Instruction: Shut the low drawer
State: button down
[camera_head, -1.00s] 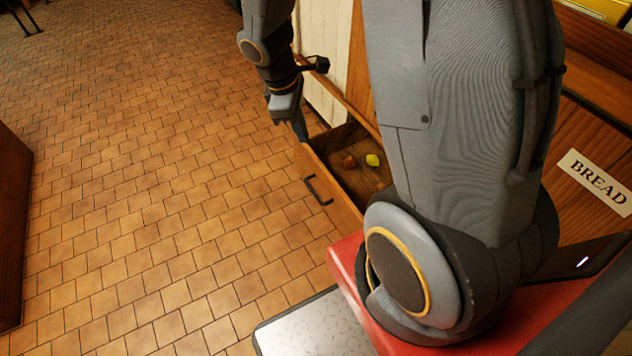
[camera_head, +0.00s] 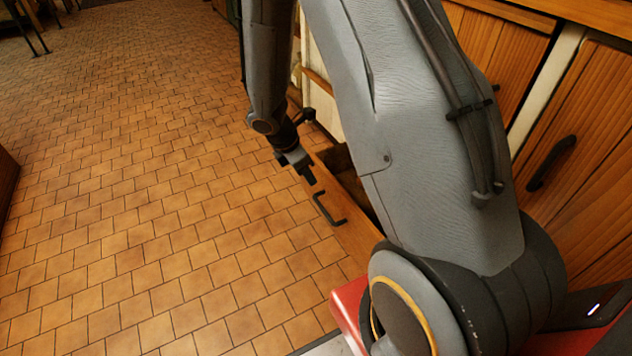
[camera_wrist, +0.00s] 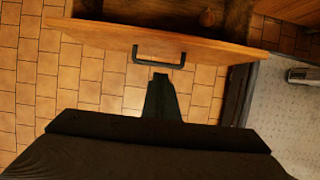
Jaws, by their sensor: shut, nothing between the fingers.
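The low drawer (camera_head: 349,232) stands open, pulled out from the wooden cabinet, with a dark bracket handle (camera_head: 328,209) on its front. My arm hides much of its inside in the head view. My gripper (camera_head: 311,180) is shut and empty, in front of the drawer's front near the handle. In the wrist view the drawer front (camera_wrist: 215,47) runs across the top, with the handle (camera_wrist: 159,57) just beyond the tip of my gripper (camera_wrist: 161,77). I cannot tell whether the fingertips touch the drawer.
A cabinet door with a dark handle (camera_head: 551,163) is at the right. The tiled floor (camera_head: 150,220) left of the drawer is clear.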

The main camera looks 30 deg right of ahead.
jog(key=d+f+b, duration=0.4)
jog(key=d+f, duration=0.3)
jog(key=shift+f+b, duration=0.4)
jog(key=shift+w+d, duration=0.1)
